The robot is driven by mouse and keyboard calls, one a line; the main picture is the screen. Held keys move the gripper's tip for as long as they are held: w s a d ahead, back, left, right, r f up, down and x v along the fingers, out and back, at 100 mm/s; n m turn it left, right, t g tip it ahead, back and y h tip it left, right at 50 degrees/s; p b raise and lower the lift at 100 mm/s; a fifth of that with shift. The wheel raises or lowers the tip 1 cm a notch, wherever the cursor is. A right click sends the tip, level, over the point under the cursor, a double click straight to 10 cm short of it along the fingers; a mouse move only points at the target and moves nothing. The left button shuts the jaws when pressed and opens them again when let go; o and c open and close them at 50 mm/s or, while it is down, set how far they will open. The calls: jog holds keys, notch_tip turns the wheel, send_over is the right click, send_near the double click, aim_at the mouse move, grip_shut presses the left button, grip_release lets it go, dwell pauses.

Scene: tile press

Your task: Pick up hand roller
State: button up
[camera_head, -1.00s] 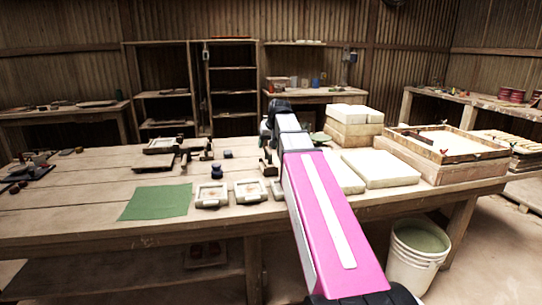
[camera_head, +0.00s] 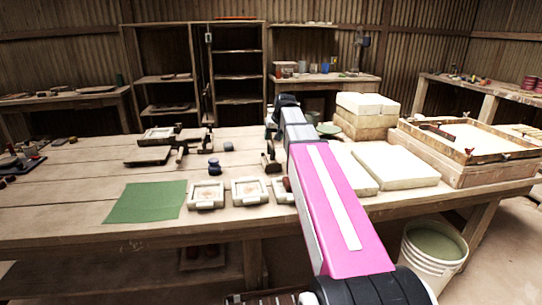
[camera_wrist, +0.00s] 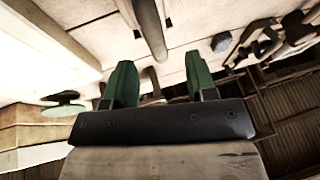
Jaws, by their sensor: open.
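My gripper (camera_wrist: 158,75) shows in the wrist view with two green fingers apart and nothing held between them. In the head view, my arm reaches over the table and hides most of the gripper. A brown rod-like handle (camera_wrist: 150,28) lies beyond the fingers in the wrist view, near the top edge. It may be the hand roller, but I cannot tell for sure. A small wooden tool (camera_head: 270,158) with a dark upright part stands on the table just left of my arm. I cannot tell if it is the same thing.
Pale slabs (camera_head: 396,165) and a wooden tray (camera_head: 470,165) lie right of my arm. A white bucket (camera_head: 432,262) stands at the front right.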

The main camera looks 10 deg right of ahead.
aim_at(271, 143)
jog(key=shift+x, duration=2.8)
jog(key=shift+d, duration=0.15)
jog(key=shift+c, duration=0.3)
grip_shut()
